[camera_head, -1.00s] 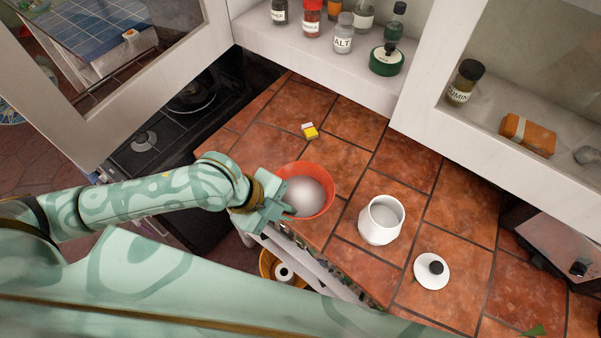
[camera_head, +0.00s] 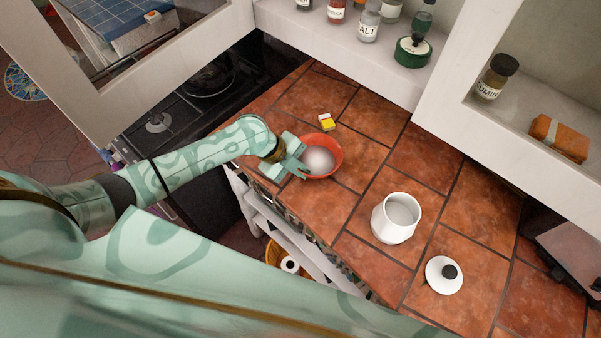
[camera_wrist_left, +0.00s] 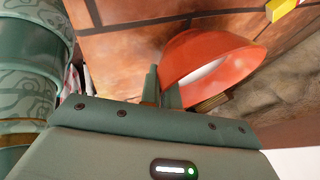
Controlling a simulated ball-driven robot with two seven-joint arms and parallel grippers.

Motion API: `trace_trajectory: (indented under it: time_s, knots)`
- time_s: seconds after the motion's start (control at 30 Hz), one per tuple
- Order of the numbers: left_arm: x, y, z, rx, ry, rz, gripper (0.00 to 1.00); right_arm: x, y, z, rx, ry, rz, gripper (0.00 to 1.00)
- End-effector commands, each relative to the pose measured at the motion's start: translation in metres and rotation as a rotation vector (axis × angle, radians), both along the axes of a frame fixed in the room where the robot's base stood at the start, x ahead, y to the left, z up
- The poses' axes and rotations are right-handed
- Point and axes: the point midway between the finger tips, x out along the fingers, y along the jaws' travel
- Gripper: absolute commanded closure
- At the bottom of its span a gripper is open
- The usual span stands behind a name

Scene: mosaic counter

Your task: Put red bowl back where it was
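The red bowl (camera_head: 335,159) has white contents and is upright or nearly so, over the tiled counter near its left edge. I cannot tell whether it touches the tiles. My left gripper (camera_head: 299,166) is at the bowl's near left rim, with its fingers closed on the wall. My right gripper is not in view.
A small yellow and white box (camera_head: 327,122) lies just behind the bowl. A white jar (camera_head: 394,222) and its lid (camera_head: 443,275) stand to the right. A shelf with spice jars (camera_head: 368,22) is behind. A dark stove (camera_head: 175,120) is left of the counter (camera_head: 350,195).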

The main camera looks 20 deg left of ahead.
Motion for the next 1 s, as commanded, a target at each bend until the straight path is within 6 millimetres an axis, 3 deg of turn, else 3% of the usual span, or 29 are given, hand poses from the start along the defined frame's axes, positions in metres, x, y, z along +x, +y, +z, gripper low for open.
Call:
trace_trajectory:
  time_s: [0.1, 0.43, 0.53, 0.83, 1.0]
  knots:
    - [0.000, 0.000, -0.014, -0.001, -0.001, 0.002, 1.00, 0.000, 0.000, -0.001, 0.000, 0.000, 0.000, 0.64]
    - [0.000, 0.000, -0.017, 0.000, -0.002, 0.000, 1.00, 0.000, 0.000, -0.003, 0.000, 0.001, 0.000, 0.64]
    - [0.000, 0.000, -0.017, 0.001, -0.001, 0.000, 0.75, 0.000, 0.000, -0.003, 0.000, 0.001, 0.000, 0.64]
    - [0.000, 0.000, -0.015, 0.001, 0.000, 0.000, 0.75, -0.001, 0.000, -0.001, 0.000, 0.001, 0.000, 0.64]
    - [-0.005, 0.011, 0.003, 0.002, -0.004, -0.001, 0.75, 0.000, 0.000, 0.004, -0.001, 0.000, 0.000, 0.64]
